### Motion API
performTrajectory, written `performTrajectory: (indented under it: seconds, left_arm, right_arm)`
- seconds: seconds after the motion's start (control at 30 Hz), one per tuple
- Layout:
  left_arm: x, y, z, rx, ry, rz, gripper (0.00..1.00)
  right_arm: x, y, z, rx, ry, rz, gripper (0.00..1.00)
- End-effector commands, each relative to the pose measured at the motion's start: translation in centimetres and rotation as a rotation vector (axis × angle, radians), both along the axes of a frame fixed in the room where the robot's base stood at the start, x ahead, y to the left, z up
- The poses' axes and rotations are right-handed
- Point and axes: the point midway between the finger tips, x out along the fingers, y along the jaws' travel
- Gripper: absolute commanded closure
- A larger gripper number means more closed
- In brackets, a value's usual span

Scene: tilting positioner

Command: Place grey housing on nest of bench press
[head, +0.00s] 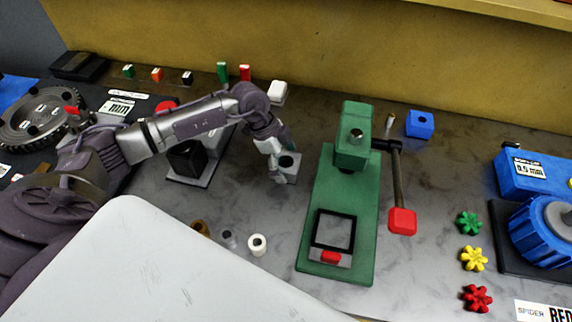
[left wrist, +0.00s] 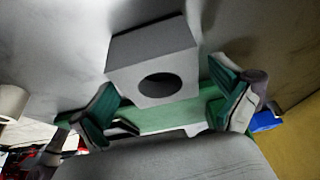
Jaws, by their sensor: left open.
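The grey housing (head: 290,173) is a block with a round hole. It stands on the bench left of the green bench press (head: 321,190). In the left wrist view the housing (left wrist: 150,62) shows large, its hole facing the camera. My left gripper (head: 281,167) is at the housing, with its fingers (left wrist: 168,108) spread apart at either side of it. I cannot tell whether either finger touches it. The nest (head: 318,228), a dark square frame on the press base, looks empty, with a red block at its front. My right gripper is not in view.
The press lever with its red knob (head: 402,221) hangs at the right. A white ring (head: 257,245) and small cylinders stand at the front. A blue block (head: 419,124) stands behind the press.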

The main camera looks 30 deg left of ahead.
Motion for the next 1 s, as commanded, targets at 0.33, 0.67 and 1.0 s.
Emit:
performTrajectory:
  seconds: [0.33, 0.67, 1.0]
  left_arm:
    - [0.01, 0.04, 0.05, 0.000, -0.001, 0.000, 0.38]
    - [0.02, 0.03, 0.08, 0.000, -0.001, 0.000, 0.93]
    - [0.23, 0.00, 0.83, -0.003, -0.008, 0.001, 0.97]
  right_arm:
    - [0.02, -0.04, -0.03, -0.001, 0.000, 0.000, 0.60]
    - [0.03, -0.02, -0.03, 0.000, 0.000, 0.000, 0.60]
    - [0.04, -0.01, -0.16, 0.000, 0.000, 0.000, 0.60]
